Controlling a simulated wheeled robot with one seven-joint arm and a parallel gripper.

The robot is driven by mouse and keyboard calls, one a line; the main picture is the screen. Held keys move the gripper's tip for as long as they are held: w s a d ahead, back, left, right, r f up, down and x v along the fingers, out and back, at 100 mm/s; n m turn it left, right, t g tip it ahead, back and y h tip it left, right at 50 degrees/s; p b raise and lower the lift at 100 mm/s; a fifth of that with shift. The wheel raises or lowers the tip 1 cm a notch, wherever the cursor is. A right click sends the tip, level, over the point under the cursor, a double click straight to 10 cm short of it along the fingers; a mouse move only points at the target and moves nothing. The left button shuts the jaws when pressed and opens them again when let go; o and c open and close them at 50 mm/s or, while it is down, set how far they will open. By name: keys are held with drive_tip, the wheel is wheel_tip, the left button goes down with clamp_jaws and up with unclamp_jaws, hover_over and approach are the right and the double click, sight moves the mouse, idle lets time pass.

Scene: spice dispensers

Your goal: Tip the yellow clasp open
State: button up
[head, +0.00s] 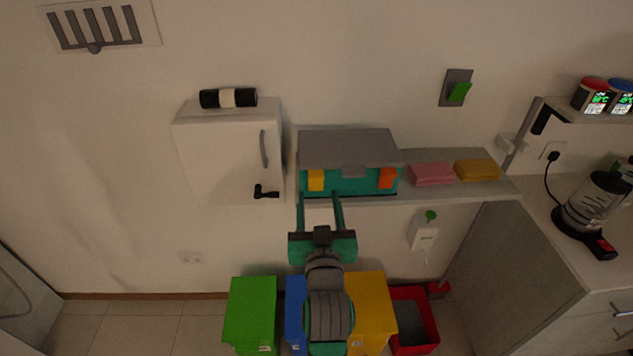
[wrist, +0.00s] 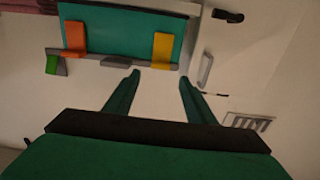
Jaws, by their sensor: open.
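The yellow clasp (head: 316,180) is on the left of the front of a teal toolbox (head: 345,186) with a grey lid (head: 348,148). An orange clasp (head: 387,178) is on the right of that front. In the wrist view the order is reversed: the yellow clasp (wrist: 162,46) is right and the orange clasp (wrist: 74,38) left. The lid looks down. My gripper (head: 319,200) is open and empty, just below and in front of the yellow clasp. In the wrist view its fingertips (wrist: 159,76) are spread, with the clasp beyond them; I see no contact.
The toolbox stands on a narrow wall shelf (head: 455,190) with pink (head: 431,174) and yellow (head: 477,170) folded cloths to its right. A white cabinet (head: 222,155) with a handle is close on the left. Bins, including a green one (head: 252,310), stand below.

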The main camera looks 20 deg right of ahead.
sight(317, 178)
drive_tip(key=x, duration=0.7)
